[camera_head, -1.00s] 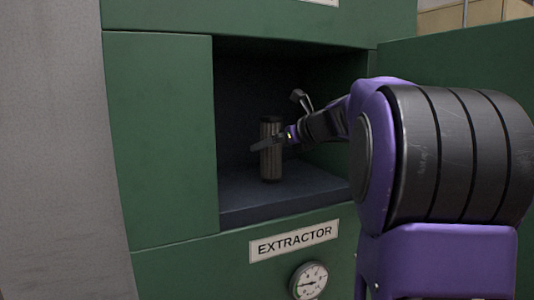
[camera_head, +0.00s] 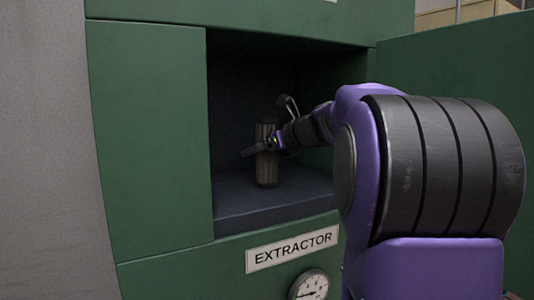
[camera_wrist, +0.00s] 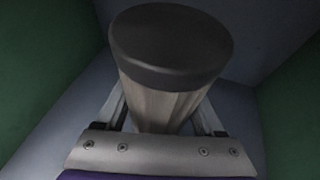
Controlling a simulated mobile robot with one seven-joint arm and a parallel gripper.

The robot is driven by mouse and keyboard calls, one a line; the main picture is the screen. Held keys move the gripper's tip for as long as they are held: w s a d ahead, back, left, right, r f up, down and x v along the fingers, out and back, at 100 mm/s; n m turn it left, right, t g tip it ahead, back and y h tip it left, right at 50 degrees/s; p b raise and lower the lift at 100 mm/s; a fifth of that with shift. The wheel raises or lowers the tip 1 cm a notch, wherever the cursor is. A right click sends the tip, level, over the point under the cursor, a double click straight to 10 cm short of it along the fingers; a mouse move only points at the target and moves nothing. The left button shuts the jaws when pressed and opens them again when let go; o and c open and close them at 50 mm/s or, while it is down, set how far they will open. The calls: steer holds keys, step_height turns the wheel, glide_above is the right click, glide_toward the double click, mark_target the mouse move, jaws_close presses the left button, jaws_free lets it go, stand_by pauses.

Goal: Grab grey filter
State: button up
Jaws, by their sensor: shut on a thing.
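The grey filter (camera_head: 265,168) is a pleated upright cylinder with a dark cap, standing inside the extractor's recess in the head view. In the wrist view the filter (camera_wrist: 165,92) fills the middle, its dark round cap nearest the camera. My gripper (camera_head: 262,148) is shut on the filter, with a finger on each side of its body. It also shows in the wrist view (camera_wrist: 163,118). The fingertips are partly hidden behind the filter there. The filter's base appears to be at the recess floor, but I cannot tell whether it touches.
The green extractor (camera_head: 155,140) has a dark square recess with a dark floor (camera_head: 290,200) and close side walls. An EXTRACTOR label (camera_head: 292,249) and a gauge (camera_head: 310,286) are below the opening. A green panel (camera_head: 455,68) is at the right, and a grey wall (camera_head: 45,150) at the left.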

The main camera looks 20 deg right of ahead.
jaws_close()
steer(key=shift+r+p, duration=0.2)
steer(key=shift+p, duration=0.1)
